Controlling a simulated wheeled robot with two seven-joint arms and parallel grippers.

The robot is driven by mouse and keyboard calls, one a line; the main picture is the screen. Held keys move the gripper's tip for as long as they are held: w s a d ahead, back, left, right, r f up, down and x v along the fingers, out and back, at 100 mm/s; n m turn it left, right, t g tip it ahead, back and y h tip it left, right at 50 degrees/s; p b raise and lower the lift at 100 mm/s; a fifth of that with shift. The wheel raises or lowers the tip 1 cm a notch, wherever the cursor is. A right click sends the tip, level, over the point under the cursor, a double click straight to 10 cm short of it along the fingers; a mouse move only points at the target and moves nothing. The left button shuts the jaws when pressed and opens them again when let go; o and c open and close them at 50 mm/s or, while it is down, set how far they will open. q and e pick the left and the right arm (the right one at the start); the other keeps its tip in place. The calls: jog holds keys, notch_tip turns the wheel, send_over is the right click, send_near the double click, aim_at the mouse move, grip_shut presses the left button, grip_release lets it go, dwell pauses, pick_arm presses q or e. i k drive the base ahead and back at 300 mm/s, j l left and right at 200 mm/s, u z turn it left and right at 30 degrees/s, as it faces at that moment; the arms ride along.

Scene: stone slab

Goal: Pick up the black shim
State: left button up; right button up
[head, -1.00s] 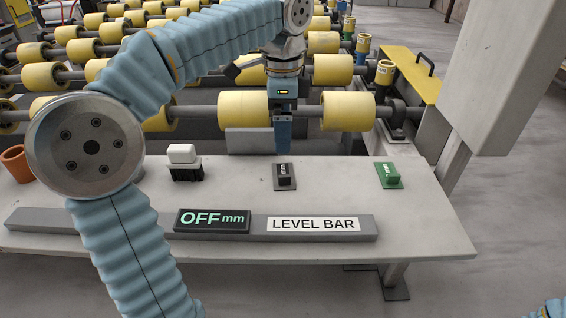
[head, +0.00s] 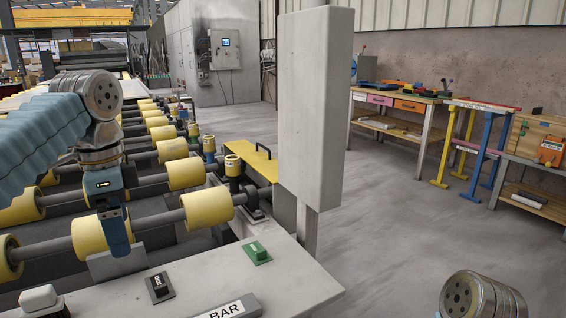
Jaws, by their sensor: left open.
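The black shim (head: 160,287) is a small dark plate with a raised block and a pale label. It lies on the grey bench top (head: 215,280) at the lower left of the head view. My left gripper (head: 118,243) points down above the far edge of the bench, up and to the left of the black shim, and appears apart from it. It is seen edge-on, holds nothing that I can see, and is open. My right gripper is out of view; only a part of my right arm shows at the bottom right.
A green shim (head: 258,252) lies right of the black one. A white-topped block (head: 40,298) is at the lower left. The level bar (head: 232,308) is partly cut off. Yellow rollers (head: 208,207) stand behind the bench, and a tall grey post (head: 314,110) at its right.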

aim_at(160, 290)
jog(key=k, duration=1.25)
